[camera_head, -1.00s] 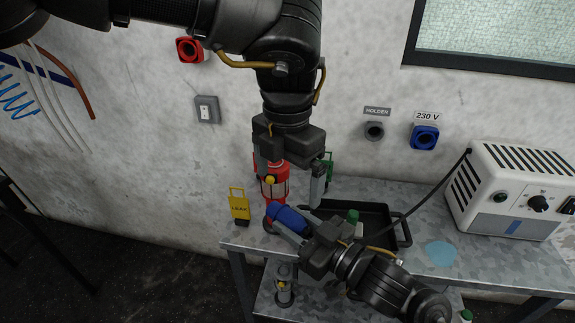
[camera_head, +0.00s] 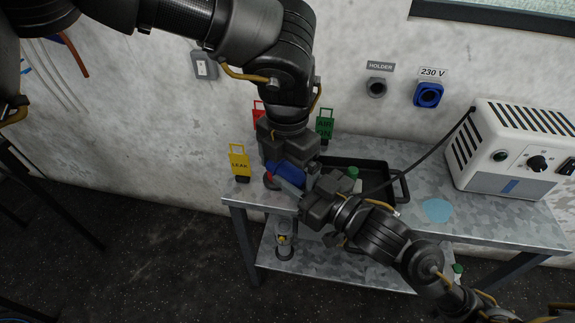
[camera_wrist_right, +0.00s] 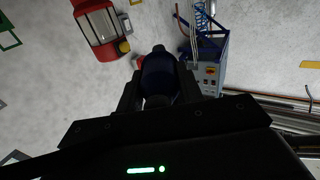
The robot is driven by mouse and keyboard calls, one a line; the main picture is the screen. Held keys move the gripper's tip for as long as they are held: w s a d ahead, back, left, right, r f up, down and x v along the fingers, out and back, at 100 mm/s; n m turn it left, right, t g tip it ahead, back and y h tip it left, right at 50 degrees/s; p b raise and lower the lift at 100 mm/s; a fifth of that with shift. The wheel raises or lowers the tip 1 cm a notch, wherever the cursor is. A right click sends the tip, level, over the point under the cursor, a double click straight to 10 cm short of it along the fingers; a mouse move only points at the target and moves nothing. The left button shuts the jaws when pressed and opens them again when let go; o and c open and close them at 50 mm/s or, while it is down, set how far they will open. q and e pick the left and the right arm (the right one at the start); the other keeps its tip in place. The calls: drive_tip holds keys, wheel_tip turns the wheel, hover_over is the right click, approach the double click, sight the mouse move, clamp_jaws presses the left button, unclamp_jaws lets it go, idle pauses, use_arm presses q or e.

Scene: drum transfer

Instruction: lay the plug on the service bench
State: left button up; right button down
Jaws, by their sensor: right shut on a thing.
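The blue plug (camera_head: 287,172) is in my right gripper (camera_head: 293,181), above the left end of the grey metal service bench (camera_head: 490,218). The right jaws are shut on it; the right wrist view shows the dark blue plug body (camera_wrist_right: 158,78) between the fingers. My left gripper (camera_head: 296,166) points down right behind and above the plug. Its fingertips are mostly hidden, so I cannot tell its opening or whether it touches the plug. A black cable (camera_head: 428,152) runs from a white unit toward my right gripper; its end is hidden.
A black tray (camera_head: 400,183) lies on the bench with a green-capped bottle (camera_head: 355,180) near it. A yellow LEAK tag (camera_head: 239,163) and green AIR tag (camera_head: 324,125) stand nearby. The white unit (camera_head: 515,150) fills the right. Wall sockets include a blue 230 V one (camera_head: 428,95).

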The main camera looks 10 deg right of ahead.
use_arm(q)
drive_tip(key=c, duration=0.7)
drive_tip(key=shift+c, duration=1.1)
use_arm(e)
drive_tip(key=c, duration=0.8)
unclamp_jaws()
drive_tip(key=shift+c, duration=0.2)
